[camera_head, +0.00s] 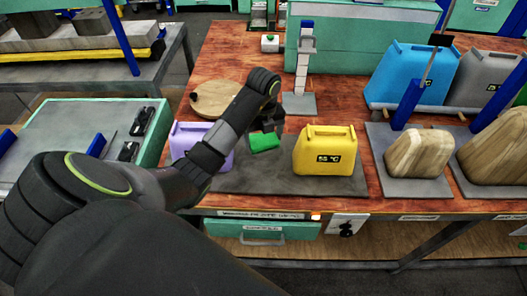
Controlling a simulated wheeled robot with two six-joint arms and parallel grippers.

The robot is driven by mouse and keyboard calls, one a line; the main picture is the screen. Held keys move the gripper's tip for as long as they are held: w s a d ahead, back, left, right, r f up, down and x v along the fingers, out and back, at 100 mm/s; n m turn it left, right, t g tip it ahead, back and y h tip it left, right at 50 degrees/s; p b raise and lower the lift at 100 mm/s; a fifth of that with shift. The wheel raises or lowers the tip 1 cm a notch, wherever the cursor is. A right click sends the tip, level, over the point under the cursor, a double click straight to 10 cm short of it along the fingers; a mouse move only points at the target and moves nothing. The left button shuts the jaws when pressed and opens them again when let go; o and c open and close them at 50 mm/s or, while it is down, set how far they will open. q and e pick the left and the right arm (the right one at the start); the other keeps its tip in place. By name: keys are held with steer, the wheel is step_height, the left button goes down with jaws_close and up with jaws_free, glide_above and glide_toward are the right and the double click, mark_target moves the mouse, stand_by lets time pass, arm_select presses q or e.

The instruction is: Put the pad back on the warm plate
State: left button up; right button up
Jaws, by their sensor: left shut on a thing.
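The green pad (265,143) is a small bright block at the middle of the bench. It is in the fingers of my left gripper (267,130), which points down from above and is shut on it. The pad shows over the back part of the dark grey warm plate (285,183). I cannot tell whether it touches the plate. A purple jug (188,139) stands at the plate's left, partly hidden by my left arm. A yellow jug (325,158) marked 55 °C stands at its right. My right gripper is not in view.
A round wooden board (210,97) lies behind the purple jug, partly behind my arm. A post stand (299,103) rises behind the plate. Blue (413,75) and grey jugs and wooden blocks (418,154) fill the right side. The plate between the two jugs is mostly clear.

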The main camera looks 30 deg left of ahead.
mark_target(263, 165)
arm_select(q)
steer(key=shift+f+b, duration=0.35)
steer(key=shift+f, duration=0.1)
steer(key=f+b, duration=0.2)
steer(key=b, duration=0.1)
steer(key=s+f+b, duration=0.1)
steer(key=shift+d+f, duration=0.35)
steer(key=shift+w+a+f, duration=0.1)
steer(key=shift+w+f, duration=0.05)
steer(key=shift+f, duration=0.25)
step_height(263, 165, down, 3)
steer(key=shift+r, duration=0.1)
steer(key=shift+f, duration=0.6)
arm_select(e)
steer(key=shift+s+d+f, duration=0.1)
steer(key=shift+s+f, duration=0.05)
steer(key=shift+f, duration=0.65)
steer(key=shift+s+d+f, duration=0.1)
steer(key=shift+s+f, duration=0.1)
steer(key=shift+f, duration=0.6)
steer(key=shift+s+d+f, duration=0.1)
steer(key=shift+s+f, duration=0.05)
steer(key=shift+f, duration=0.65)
arm_select(q)
steer(key=shift+f, duration=0.1)
